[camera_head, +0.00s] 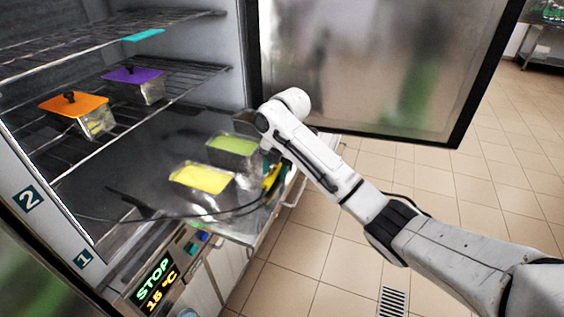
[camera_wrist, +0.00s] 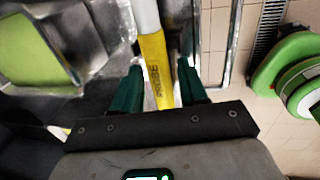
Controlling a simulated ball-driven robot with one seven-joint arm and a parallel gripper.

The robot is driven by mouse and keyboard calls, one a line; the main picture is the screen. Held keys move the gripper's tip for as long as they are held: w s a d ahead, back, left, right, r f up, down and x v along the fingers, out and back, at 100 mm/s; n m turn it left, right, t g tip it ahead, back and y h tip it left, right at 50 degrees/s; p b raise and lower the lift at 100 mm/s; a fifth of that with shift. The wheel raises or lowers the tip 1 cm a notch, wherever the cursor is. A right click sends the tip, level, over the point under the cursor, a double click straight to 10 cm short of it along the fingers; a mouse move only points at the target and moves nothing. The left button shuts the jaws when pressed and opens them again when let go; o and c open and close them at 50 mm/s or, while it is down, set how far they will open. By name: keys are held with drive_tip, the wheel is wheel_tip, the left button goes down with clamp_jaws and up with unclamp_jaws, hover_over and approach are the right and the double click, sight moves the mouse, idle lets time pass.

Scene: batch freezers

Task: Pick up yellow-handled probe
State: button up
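The yellow-handled probe (camera_wrist: 156,72) lies between my gripper's two dark green fingers in the wrist view, with lettering on its yellow part and a white section beyond. My gripper (camera_wrist: 161,86) is open around the handle; a gap shows on the right side, while the left finger is close beside it. In the head view, the yellow handle (camera_head: 272,177) shows partly at the freezer's front edge, below my wrist. My arm hides much of the gripper there. A dark cable runs left from the handle area.
Tubs with yellow (camera_head: 202,178) and green (camera_head: 233,145) tops stand beside the probe on the freezer floor. Orange-lidded (camera_head: 73,104) and purple-lidded (camera_head: 133,75) tubs sit on a wire rack above. The open door (camera_head: 365,70) stands behind my arm.

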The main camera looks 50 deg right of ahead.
clamp_jaws()
drive_tip(key=shift+r, duration=0.15)
idle(0.4)
